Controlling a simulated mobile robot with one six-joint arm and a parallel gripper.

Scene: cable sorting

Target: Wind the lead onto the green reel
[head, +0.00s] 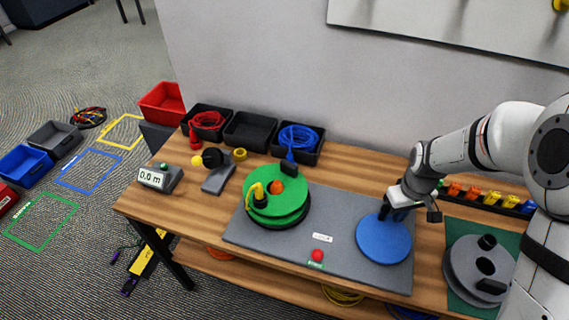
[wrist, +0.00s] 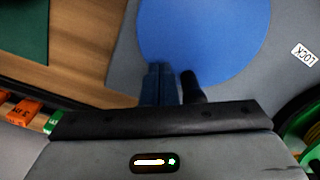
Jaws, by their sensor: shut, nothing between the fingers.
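The green reel (head: 290,208) stands on the grey mat, with an orange hub on its top. A yellow lead end (head: 257,188) with a dark plug shows at the reel's left side. A black block (head: 290,169) sits at the reel's back edge, close to a blue lead (head: 291,152) hanging from a tray. My gripper (head: 398,215) is shut and empty, over the back right part of a blue disc (head: 380,245), well right of the reel. In the wrist view its fingertips (wrist: 175,72) show against the disc. Whether they touch it I cannot tell.
The grey mat (head: 340,210) has a red button (head: 317,255). Trays with a red coil (head: 207,120) and a blue coil (head: 298,137) stand at the back. A meter (head: 158,178) reads 0.0 m. A grey reel (head: 465,262) lies at the right.

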